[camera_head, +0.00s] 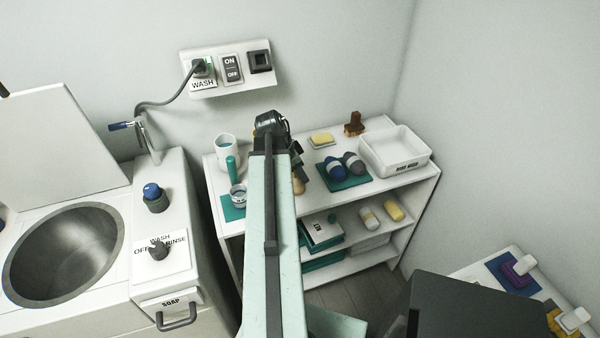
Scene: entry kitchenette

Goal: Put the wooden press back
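A tan, wood-coloured piece (299,186), which looks like the wooden press, shows just right of my pale arm, over the top of the white shelf unit (385,190). My arm hides much of it. My dark gripper (301,175) points down at it, and the two overlap in the picture. The fingertips are too small and covered to show whether they grip it or are only beside it. A teal mat (233,212) lies left of my arm, with a teal-handled tool and a glass jar (238,195). Another teal mat (358,183) holds two dark rounded items, blue and grey.
On the shelf top stand a white cup (227,150), a yellow sponge on a dish (321,140), a dark brown object (354,124) and a white bin (395,152). A sink unit (120,235) is left; a low white table (495,262) is at lower right.

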